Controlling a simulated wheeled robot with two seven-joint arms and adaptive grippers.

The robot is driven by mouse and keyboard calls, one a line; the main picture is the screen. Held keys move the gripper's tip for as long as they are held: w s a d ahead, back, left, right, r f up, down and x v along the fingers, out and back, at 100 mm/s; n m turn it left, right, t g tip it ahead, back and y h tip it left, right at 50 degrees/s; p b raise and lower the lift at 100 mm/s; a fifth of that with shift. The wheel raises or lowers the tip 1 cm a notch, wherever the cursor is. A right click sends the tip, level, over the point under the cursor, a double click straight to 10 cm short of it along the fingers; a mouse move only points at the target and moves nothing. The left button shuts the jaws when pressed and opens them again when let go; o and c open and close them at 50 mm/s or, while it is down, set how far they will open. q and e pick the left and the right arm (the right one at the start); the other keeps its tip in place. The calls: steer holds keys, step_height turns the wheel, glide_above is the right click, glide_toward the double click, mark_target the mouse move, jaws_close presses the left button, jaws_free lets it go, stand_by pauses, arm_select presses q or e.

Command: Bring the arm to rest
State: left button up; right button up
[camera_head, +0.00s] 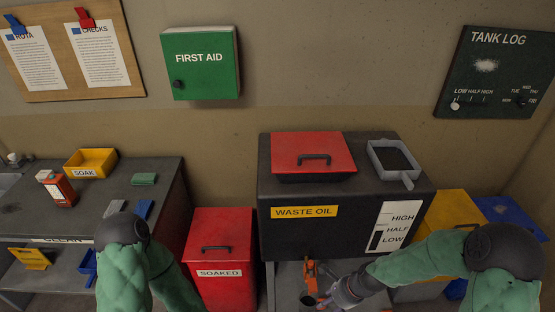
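My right arm comes in from the right, and its gripper (322,302) is low in front of the waste oil tank (345,235). The gripper is just right of an orange tap (310,274) below the tank. I cannot tell whether it touches the tap, or whether its fingers are open or shut. A small dark round thing (307,300) is beside the fingertips. My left arm shows at the lower left, bent down. Its gripper is out of view below the frame.
A red SOAKED bin (220,248) stands left of the tank. A bench (120,190) at left holds a yellow SOAK tray (90,163) and an orange-red can (58,190). A red lidded box (312,157) and a grey tray (394,161) sit on the tank.

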steer(key=s+a+f+n, duration=0.3)
steer(key=s+f+n, duration=0.3)
steer(key=n, duration=0.2)
steer(key=s+a+f+n+g, duration=0.1)
steer(key=s+a+f+n, duration=0.2)
steer(key=s+f+n, duration=0.3)
steer(key=n, duration=0.3)
steer(key=shift+s+a+b, duration=0.15)
steer(key=shift+a+b, duration=0.15)
steer(key=shift+a, duration=0.1)
stand_by(0.6)
